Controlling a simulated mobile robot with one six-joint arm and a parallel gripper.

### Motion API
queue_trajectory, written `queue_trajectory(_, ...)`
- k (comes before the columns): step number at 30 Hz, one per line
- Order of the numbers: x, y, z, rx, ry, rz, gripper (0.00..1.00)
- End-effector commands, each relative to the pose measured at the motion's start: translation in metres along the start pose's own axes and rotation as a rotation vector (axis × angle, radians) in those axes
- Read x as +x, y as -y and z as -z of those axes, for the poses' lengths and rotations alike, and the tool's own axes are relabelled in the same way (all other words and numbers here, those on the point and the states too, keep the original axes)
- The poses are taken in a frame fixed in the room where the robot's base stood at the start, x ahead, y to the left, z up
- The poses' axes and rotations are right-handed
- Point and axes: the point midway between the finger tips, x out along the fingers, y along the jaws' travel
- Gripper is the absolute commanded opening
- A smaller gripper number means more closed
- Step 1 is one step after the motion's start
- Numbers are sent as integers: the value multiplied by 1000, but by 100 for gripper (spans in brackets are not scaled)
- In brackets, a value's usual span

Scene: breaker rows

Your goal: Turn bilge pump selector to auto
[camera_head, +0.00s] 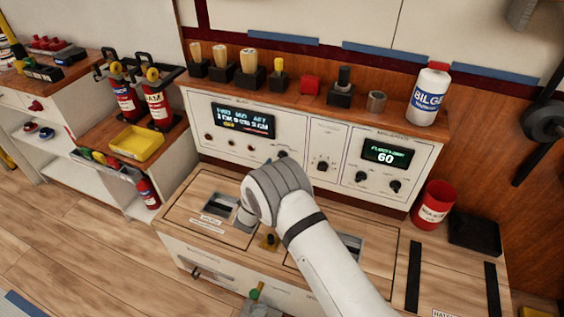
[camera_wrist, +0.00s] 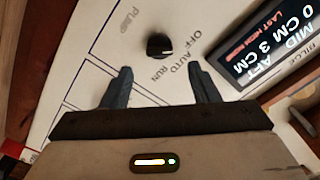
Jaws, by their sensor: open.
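The pump selector (camera_wrist: 160,46) is a small black knob on a white panel in the wrist view, with the word PUMP on one side and OFF, AUTO and RUN on the other. A pale line shows on the knob, but I cannot tell for sure which word it points to. My gripper (camera_wrist: 160,82) is open and empty. Its fingertips lie either side of the knob's line, with the knob a little beyond them, apart from both. My arm hides the gripper in the head view.
A lit bilge level display (camera_head: 243,120) is left of the selector, and a second panel with a display (camera_head: 388,152) is right of it. Handled tools and a white bilge bottle (camera_head: 429,94) stand on the shelf above. A red can (camera_head: 433,205) is at the right.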

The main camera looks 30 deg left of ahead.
Motion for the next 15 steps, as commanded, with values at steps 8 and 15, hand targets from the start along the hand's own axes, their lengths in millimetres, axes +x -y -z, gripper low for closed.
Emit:
queue_trajectory(8, 44, -2, 1, 0, -2, -3, 55)
queue_trajectory(15, 56, -1, 2, -1, 0, -2, 55)
